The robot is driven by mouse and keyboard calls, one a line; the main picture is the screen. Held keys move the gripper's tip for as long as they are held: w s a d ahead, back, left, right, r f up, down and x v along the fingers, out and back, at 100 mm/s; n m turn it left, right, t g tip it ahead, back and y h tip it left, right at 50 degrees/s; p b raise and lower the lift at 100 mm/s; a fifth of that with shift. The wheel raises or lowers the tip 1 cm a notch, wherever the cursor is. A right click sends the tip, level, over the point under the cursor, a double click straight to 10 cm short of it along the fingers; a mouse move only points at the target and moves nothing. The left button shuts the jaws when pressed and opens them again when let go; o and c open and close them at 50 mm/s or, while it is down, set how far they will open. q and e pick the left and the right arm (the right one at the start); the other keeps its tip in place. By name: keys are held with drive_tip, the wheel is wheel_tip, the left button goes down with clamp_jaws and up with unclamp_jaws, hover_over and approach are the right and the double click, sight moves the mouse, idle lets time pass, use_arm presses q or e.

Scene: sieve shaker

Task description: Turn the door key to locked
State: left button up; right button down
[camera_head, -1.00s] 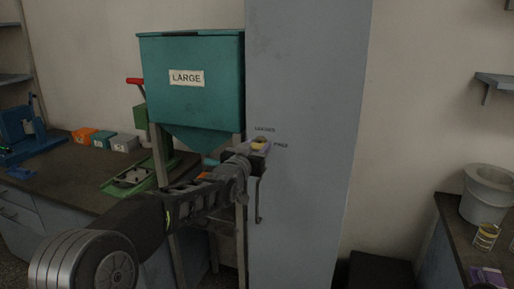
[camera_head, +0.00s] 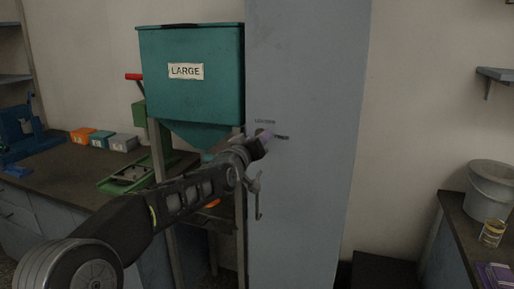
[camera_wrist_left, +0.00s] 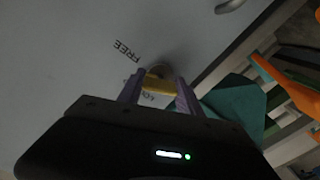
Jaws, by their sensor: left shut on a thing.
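The grey cabinet door (camera_head: 310,80) stands in the middle of the head view. My left gripper (camera_head: 266,142) is at its lock, and its wrist is rolled. In the left wrist view, its two purple fingers (camera_wrist_left: 160,92) are shut on the yellow key (camera_wrist_left: 159,85), one on each side. The key sits at a round lock (camera_wrist_left: 160,71), which is partly hidden behind it. The word FREE (camera_wrist_left: 127,50) shows beside the lock. A second label (camera_wrist_left: 148,97) is partly covered by the key and fingers. My right gripper is not in view.
A door handle (camera_head: 259,200) hangs just below my left gripper. A teal hopper marked LARGE (camera_head: 190,100) stands close on the left. A bench (camera_head: 60,190) with small boxes is at left. A bucket (camera_head: 490,190) and a can (camera_head: 492,233) are at right.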

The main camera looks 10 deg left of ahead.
use_arm(q)
drive_tip(key=n+b, duration=0.1)
drive_tip(key=n, duration=0.1)
drive_tip(key=shift+f+n, duration=0.15)
drive_tip(key=shift+n, duration=0.25)
drive_tip(key=n+b, duration=0.1)
drive_tip(key=n, duration=0.1)
drive_tip(key=shift+n, duration=0.4)
drive_tip(key=n+b, duration=0.1)
drive_tip(key=n, duration=0.2)
drive_tip(key=shift+n, duration=0.3)
drive_tip(key=shift+n+b, duration=0.35)
drive_tip(key=shift+n, duration=1.45)
drive_tip(key=o, duration=1.4)
